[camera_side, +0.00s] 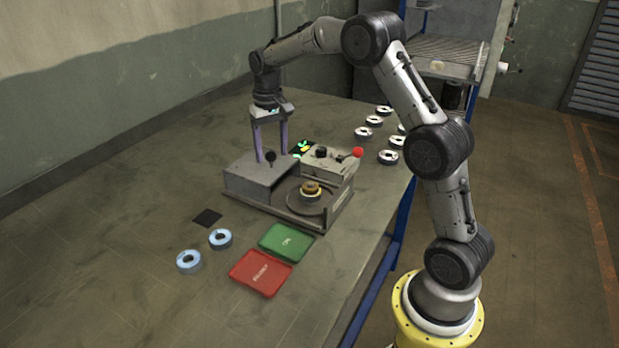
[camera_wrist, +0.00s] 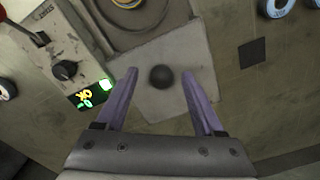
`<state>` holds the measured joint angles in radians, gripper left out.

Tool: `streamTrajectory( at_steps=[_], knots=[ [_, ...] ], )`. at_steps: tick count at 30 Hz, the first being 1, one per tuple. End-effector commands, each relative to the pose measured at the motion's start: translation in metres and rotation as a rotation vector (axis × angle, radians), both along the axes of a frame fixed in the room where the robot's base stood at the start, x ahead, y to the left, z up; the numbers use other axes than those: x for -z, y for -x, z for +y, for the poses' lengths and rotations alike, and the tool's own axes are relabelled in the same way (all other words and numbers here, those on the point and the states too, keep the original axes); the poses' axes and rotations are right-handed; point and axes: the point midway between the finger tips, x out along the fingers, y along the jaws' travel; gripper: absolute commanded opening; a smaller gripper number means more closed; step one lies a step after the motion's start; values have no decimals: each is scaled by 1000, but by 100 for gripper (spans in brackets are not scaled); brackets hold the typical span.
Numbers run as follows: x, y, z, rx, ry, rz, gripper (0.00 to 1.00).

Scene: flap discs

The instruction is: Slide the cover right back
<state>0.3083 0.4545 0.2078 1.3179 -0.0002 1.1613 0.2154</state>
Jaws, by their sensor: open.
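The cover (camera_side: 248,182) is a grey box-like part on the left of the machine (camera_side: 318,220). A black ball knob (camera_side: 270,157) stands on it; in the wrist view the knob (camera_wrist: 161,77) lies between my fingers. My gripper (camera_side: 271,158) is open above the cover, with its purple fingers pointing down on either side of the knob. A gap shows between the knob and each finger in the wrist view. To the right of the cover, the round turntable (camera_side: 309,207) is exposed with a disc (camera_side: 311,189) on it.
A control box (camera_side: 330,160) with a red-knobbed lever (camera_side: 357,152) and a lit display (camera_side: 301,148) stands behind the turntable. Green (camera_side: 287,242) and red (camera_side: 260,273) trays and two blue-white discs (camera_side: 220,239) lie in front. Several pale discs (camera_side: 374,121) sit at the back right.

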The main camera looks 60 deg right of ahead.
Motion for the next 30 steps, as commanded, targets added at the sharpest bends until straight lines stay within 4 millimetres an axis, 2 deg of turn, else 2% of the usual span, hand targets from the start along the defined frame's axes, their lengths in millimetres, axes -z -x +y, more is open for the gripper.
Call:
streamTrajectory(
  at_steps=[18,22,30],
  knots=[
    [-67,0,0,0,1,-3,70],
    [-74,0,0,0,0,-1,70],
    [-74,0,0,0,0,0,70]
  ],
)
